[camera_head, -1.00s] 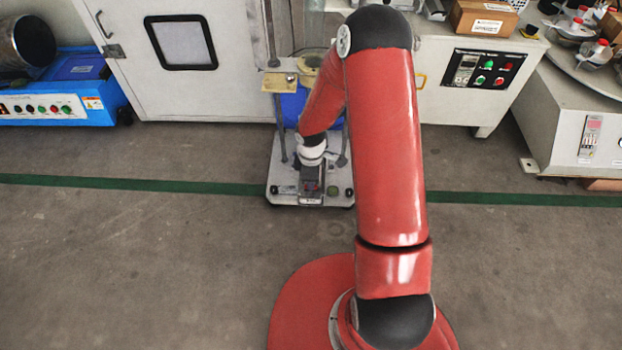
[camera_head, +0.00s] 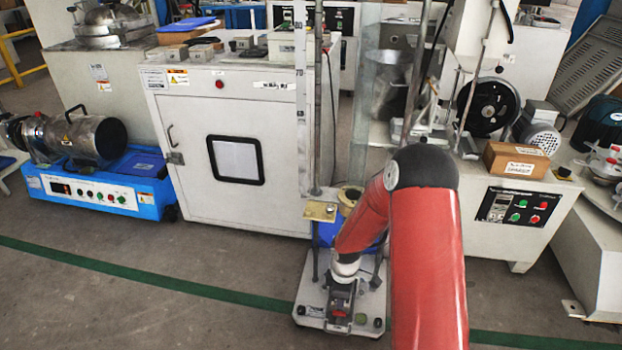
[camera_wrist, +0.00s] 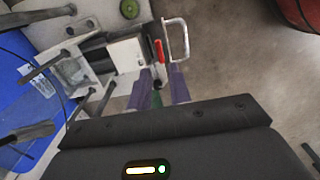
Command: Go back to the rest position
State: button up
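My gripper (camera_head: 340,305) hangs low over the front of the grey base plate (camera_head: 312,299) of a tall test stand, at the end of my bent red arm. In the wrist view the two purple-grey fingers of my gripper (camera_wrist: 161,74) stand apart with a gap between them, and nothing is held in it. Just beyond the fingertips are a red lever (camera_wrist: 159,51) and a bent metal handle (camera_wrist: 184,37) beside a small white block (camera_wrist: 126,54). I cannot tell whether the fingers touch them.
A white cabinet (camera_head: 190,130) stands left of the test stand, with a blue machine (camera_head: 95,187) further left. A control panel (camera_head: 517,207) on a white bench is at the right. A blue container (camera_wrist: 30,105) and metal rods are close at the wrist view's left. The front floor is clear.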

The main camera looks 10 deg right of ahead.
jog(key=s+d+r+m+t+h+p, duration=0.1)
jog(key=s+r+m, duration=0.25)
jog(key=r, duration=1.05)
jog(key=s+d+r+m+t+h+p, duration=0.15)
jog(key=r+m, duration=0.25)
jog(key=r, duration=0.9)
jog(key=s+a+r+m+t+y+p, duration=0.2)
jog(key=s+r+m, duration=0.5)
jog(key=s+r, duration=0.7)
jog(key=s+t, duration=0.1)
jog(key=s, duration=0.2)
jog(key=shift+a+r, duration=0.25)
